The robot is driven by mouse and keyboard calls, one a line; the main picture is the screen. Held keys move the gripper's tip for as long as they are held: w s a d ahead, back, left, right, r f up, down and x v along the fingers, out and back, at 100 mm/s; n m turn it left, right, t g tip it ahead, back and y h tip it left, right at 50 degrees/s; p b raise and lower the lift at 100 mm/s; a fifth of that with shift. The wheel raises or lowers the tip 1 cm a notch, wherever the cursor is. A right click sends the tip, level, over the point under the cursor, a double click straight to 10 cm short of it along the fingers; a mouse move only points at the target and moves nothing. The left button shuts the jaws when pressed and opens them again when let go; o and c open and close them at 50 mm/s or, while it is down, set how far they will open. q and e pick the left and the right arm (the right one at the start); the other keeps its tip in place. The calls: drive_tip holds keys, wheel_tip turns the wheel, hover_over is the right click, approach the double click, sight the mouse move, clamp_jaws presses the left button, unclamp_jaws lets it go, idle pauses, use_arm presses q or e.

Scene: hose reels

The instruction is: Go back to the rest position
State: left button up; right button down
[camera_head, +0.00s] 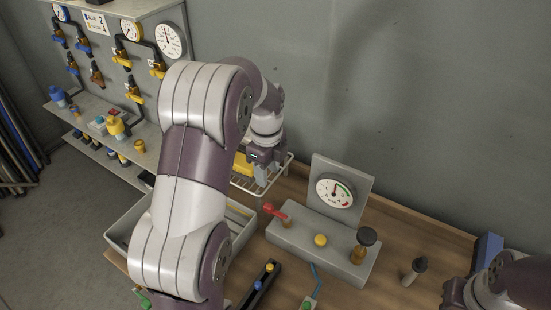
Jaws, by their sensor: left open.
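My left arm (190,160) rises from the bottom of the head view and bends over toward the table's back edge. My left gripper (262,170) points down at a white wire basket (278,176), in front of the grey wall. It is open, and its fingertips are small and partly hidden by my arm. A yellow thing (241,165) shows beside the gripper, partly hidden. My right arm (505,285) shows only in part at the bottom right corner, and its gripper is out of view.
A grey gauge block (322,243) with a red lever and yellow button stands on the wooden table (425,243). A grey tray (243,237) lies behind my arm. A dark-topped peg (413,271) and blue box (487,250) are at right. A valve panel (92,45) stands at left.

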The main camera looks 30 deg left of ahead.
use_arm(q)
drive_tip(key=s+d+n, duration=0.4)
drive_tip(key=s+n, duration=0.3)
drive_tip(key=n, duration=0.2)
drive_tip(key=s+d+f+n+t, duration=0.1)
drive_tip(key=s+d+n, duration=0.4)
drive_tip(key=s+n, duration=0.3)
drive_tip(key=shift+d+f+n, duration=0.15)
drive_tip(key=shift+d+n, duration=0.1)
drive_tip(key=shift+n, duration=0.65)
drive_tip(key=shift+s, duration=0.25)
drive_tip(key=shift+w, duration=0.1)
